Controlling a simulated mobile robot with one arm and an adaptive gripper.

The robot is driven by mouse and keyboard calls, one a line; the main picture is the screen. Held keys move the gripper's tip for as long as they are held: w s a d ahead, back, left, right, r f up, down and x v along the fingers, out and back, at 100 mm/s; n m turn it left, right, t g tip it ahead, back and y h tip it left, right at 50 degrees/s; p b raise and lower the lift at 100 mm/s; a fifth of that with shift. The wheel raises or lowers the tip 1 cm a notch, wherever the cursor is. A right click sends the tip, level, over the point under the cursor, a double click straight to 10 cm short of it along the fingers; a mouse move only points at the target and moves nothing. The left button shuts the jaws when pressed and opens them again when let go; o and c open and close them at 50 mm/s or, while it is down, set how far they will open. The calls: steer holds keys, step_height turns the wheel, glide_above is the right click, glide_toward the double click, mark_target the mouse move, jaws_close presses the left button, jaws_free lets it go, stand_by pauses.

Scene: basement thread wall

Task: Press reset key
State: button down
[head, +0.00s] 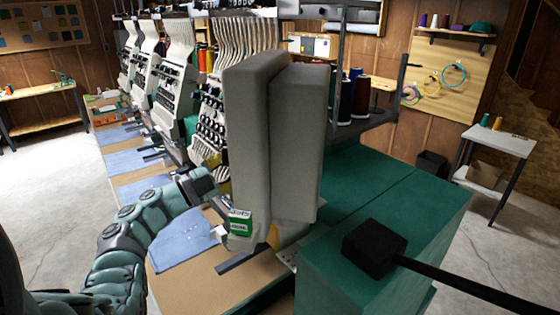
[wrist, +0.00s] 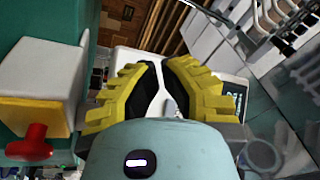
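I cannot make out a key marked reset in either view. In the wrist view, a control panel with a small dark screen (wrist: 235,95) sits just right of my gripper, partly hidden by the right finger. My gripper (wrist: 158,66) has yellow fingers with black pads. In the head view, my arm reaches in from the left to the nearest embroidery machine (head: 208,125). A small green-and-white label or screen (head: 240,222) shows at the foot of the pale column.
A red knob (wrist: 32,146) on a yellow-and-white box (wrist: 40,85) stands left of my gripper. Tall pale padded blocks (head: 255,140) block part of the head view. A green cabinet (head: 385,200) stands to the right. Open floor (head: 50,190) lies left of the machines.

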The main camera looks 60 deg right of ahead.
steer(key=w, duration=0.1)
steer(key=w+a+b, duration=0.1)
steer(key=w, duration=0.2)
steer(key=shift+w+a+b, duration=0.2)
steer(key=shift+a+b, duration=0.1)
steer(key=shift+a, duration=0.1)
stand_by(0.4)
